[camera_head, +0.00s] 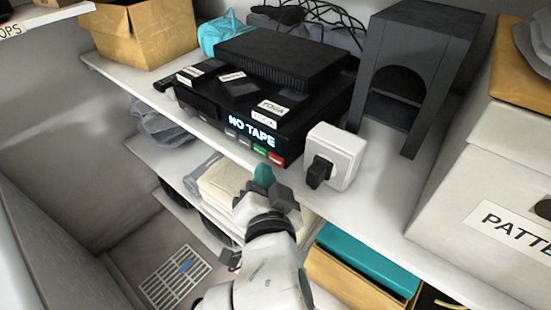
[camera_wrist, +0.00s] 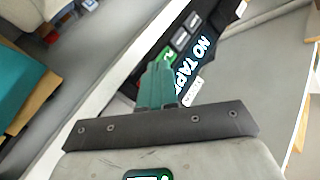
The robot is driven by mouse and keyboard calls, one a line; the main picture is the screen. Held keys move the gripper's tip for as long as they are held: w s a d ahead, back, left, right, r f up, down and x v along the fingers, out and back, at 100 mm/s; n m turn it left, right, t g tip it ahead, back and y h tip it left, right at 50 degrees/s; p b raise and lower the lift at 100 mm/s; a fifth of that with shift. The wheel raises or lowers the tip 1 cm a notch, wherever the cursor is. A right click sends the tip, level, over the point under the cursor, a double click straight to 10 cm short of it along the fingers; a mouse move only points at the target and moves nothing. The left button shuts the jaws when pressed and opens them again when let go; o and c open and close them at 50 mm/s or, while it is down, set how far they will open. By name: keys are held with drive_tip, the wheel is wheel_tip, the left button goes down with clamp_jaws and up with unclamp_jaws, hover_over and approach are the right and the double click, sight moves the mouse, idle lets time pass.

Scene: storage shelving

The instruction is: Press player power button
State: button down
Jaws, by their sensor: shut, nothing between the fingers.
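The black player (camera_head: 215,108) lies on the shelf, its front lit with "NO TAPE". Below the display is a row of buttons, with a green button (camera_head: 260,150) and a red button (camera_head: 276,160) at the right end; their labels are too small to read. My gripper (camera_head: 264,172) is shut and empty, its teal fingers just in front of the shelf edge and below the green and red buttons. In the wrist view, the gripper (camera_wrist: 160,72) points at the player front, with the green button (camera_wrist: 170,56) just beyond the tips. The red button is hidden there, and contact is not visible.
A white socket box (camera_head: 343,150) with a black plug stands right of the player. A dark arched stand (camera_head: 420,60) and a large white box (camera_head: 480,190) are further right. The shelf edge runs below the player; a teal-topped box (camera_head: 370,260) is on the lower shelf.

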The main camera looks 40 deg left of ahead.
drive_tip(key=shift+w, duration=0.1)
drive_tip(key=shift+w, duration=0.3)
drive_tip(key=shift+w+d, duration=0.1)
drive_tip(key=shift+w, duration=0.25)
idle(0.7)
drive_tip(key=shift+s, duration=0.8)
drive_tip(key=shift+s+a+b, duration=0.15)
drive_tip(key=shift+s+b, duration=0.15)
drive_tip(key=shift+s, duration=0.95)
drive_tip(key=shift+s+a+b, duration=0.1)
drive_tip(key=shift+s+b, duration=0.2)
drive_tip(key=shift+s, duration=0.95)
